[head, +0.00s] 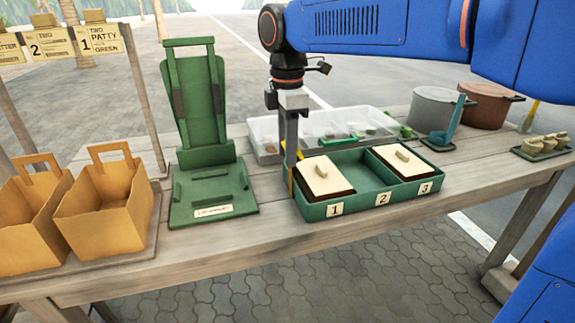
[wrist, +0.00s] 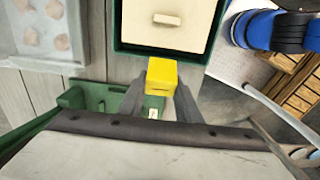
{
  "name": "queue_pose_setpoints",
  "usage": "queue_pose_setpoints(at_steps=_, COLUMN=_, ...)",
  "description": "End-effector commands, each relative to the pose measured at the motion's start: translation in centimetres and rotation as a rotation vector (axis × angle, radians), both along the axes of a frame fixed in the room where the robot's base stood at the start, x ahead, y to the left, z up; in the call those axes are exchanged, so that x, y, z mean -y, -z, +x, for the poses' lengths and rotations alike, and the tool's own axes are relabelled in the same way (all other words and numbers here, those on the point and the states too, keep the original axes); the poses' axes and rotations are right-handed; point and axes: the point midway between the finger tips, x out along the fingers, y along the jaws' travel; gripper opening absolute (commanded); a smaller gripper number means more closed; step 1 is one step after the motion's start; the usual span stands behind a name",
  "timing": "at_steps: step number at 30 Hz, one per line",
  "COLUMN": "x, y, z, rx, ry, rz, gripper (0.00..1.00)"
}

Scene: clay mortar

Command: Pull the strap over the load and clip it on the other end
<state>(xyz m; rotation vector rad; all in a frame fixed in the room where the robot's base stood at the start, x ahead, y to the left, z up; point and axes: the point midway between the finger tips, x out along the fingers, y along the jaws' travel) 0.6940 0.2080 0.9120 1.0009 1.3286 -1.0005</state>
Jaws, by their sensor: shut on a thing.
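A green tray (head: 362,199) with places numbered 1, 2 and 3 stands on the table. A cream-lidded dark box (head: 326,177) sits in place 1, and another (head: 401,160) in place 3; place 2 looks empty. My gripper (head: 291,163) points down at the tray's left end, beside the box in place 1. A thin yellow strip shows below the fingers in the head view. The rest of the strap and its other end cannot be made out.
A green stand (head: 211,200) with a tall back is left of the tray. A clear compartment bin (head: 265,135) lies behind. Orange bags (head: 107,207) stand at far left. Pots (head: 437,108) and a small dish set (head: 541,146) are at right.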

Motion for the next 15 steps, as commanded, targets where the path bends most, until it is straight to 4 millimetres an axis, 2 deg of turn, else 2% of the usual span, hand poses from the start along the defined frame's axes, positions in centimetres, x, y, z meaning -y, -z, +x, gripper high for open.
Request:
queue_pose_setpoints(at_steps=4, x=0.0, y=-1.7, z=0.0, rx=0.001, ry=0.000, rz=0.000, gripper=0.13)
queue_pose_setpoints(at_steps=15, x=0.0, y=-3.4, z=0.0, rx=0.000, ry=0.000, rz=0.000, gripper=0.13)
